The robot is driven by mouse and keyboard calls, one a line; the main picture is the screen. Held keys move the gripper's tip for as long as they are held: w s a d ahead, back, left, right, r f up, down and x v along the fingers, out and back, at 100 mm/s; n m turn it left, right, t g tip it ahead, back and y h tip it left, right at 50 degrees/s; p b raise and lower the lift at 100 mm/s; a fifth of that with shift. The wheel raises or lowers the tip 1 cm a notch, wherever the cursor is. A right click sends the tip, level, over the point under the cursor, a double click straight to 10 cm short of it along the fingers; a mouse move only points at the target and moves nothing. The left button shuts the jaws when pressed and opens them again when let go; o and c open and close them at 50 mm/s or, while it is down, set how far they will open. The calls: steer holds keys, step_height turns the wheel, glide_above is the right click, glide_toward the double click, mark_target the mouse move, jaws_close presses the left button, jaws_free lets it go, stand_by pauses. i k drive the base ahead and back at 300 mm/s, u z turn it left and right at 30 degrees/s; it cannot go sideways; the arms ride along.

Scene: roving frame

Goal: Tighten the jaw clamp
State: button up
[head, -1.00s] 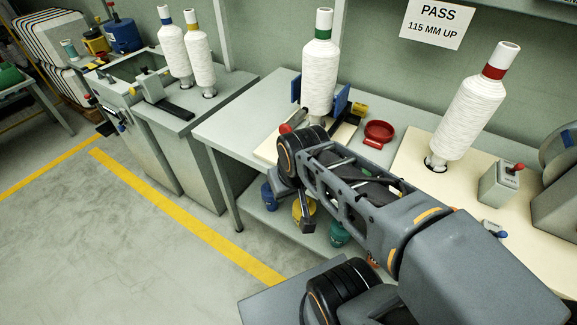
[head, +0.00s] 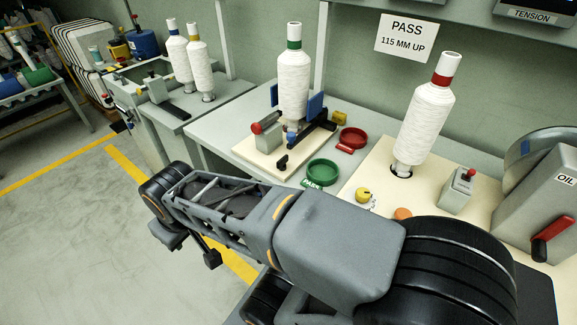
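The jaw clamp stands on a cream board on the bench, with blue jaw plates (head: 315,105) on either side of a white yarn cone with a green band (head: 293,85). I cannot tell whether the jaws press on the cone. A grey block with a red-ended part (head: 257,128) sits at the board's left. A small black handle (head: 282,162) stands at the board's front. My arm stretches across the lower picture, in front of the bench and left of the clamp at its far end. My gripper's fingertips cannot be made out.
A green dish (head: 321,173) and a red dish (head: 352,139) lie right of the clamp. A red-banded cone (head: 425,125), a grey switch box (head: 457,190) and an oil unit (head: 540,200) stand further right. Floor at left is clear.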

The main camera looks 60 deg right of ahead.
mark_target(280, 163)
steer(key=k, duration=0.6)
steer(key=z, duration=0.95)
steer(key=i, duration=0.5)
